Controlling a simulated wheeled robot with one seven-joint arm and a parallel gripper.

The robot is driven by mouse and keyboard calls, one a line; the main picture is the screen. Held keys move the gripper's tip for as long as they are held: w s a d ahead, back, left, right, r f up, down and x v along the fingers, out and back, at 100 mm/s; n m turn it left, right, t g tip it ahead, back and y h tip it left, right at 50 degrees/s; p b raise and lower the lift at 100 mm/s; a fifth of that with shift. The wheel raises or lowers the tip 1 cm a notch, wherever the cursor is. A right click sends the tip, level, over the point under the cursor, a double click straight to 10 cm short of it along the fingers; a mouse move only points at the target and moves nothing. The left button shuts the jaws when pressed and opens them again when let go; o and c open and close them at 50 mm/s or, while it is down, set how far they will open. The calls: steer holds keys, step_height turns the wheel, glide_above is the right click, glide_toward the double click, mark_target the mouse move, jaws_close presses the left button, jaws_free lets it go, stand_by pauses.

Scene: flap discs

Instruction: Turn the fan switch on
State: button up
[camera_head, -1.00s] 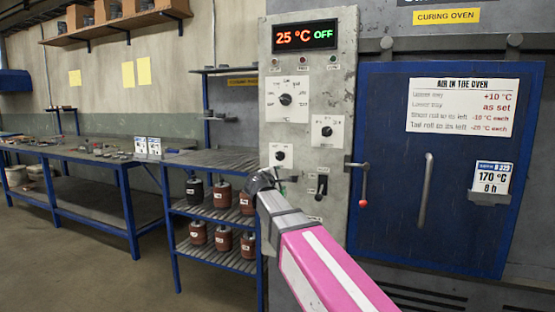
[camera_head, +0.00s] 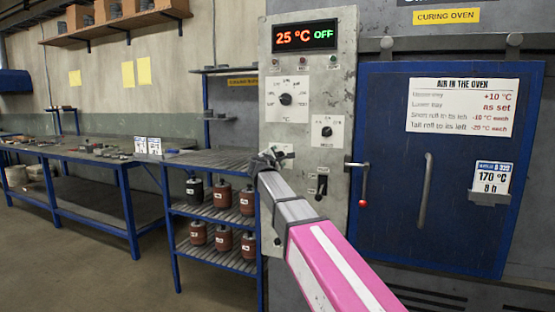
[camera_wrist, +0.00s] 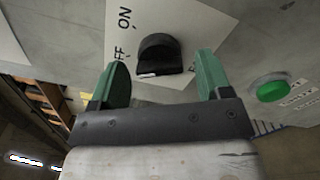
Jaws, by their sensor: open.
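The fan switch is a black rotary knob (camera_wrist: 158,56) on a white plate (camera_wrist: 185,22) marked ON and OFF, seen in the wrist view. My gripper (camera_wrist: 163,82) is open, with one green fingertip on each side of the knob's lower part. The knob lies between and just ahead of the fingertips; I cannot tell whether they touch it. In the head view my gripper (camera_head: 268,160) is in front of the lower left of the grey control panel (camera_head: 345,60) and hides the knob and most of its plate.
A green button (camera_wrist: 270,88) sits right of the knob in the wrist view. In the head view, a black lever (camera_head: 321,186) is right of my gripper, and dials (camera_head: 286,99) are above. The blue oven door (camera_head: 390,110) is further right; shelves with rolls (camera_head: 222,197) stand left.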

steer(key=shift+w+d, duration=0.15)
steer(key=shift+w, duration=0.3)
steer(key=c, duration=0.9)
steer(key=shift+m, duration=0.3)
steer(key=m, duration=1.1)
steer(key=shift+r, duration=0.15)
steer(key=shift+m, duration=0.3)
